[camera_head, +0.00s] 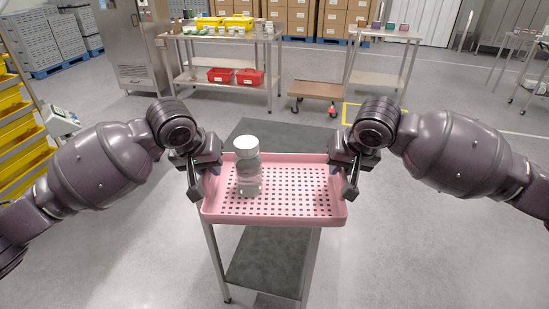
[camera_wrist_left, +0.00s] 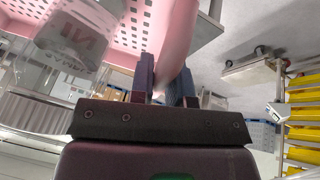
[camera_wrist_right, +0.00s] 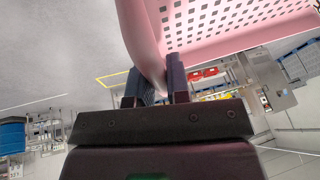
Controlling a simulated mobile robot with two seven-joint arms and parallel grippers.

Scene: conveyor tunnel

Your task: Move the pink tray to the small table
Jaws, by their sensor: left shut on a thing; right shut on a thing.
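The pink tray (camera_head: 285,215) is level in front of me, over a small dark-topped table (camera_head: 262,131). I cannot tell whether it rests on that top or hangs just above it. A clear jar with a white lid (camera_head: 246,170) stands upright in the tray's left part. My left gripper (camera_head: 197,190) is shut on the tray's left rim. The left wrist view shows that rim (camera_wrist_left: 178,40) between the fingers, with the jar (camera_wrist_left: 70,55) beside it. My right gripper (camera_head: 350,185) is shut on the right rim, which shows in the right wrist view (camera_wrist_right: 145,50).
A long steel table (camera_head: 225,38) with yellow bins stands at the back, red bins (camera_head: 235,75) on its lower shelf. A low wheeled cart (camera_head: 317,90) and another table (camera_head: 390,35) stand to its right. Yellow shelving (camera_head: 20,140) is at far left. Open floor (camera_head: 440,240) lies right.

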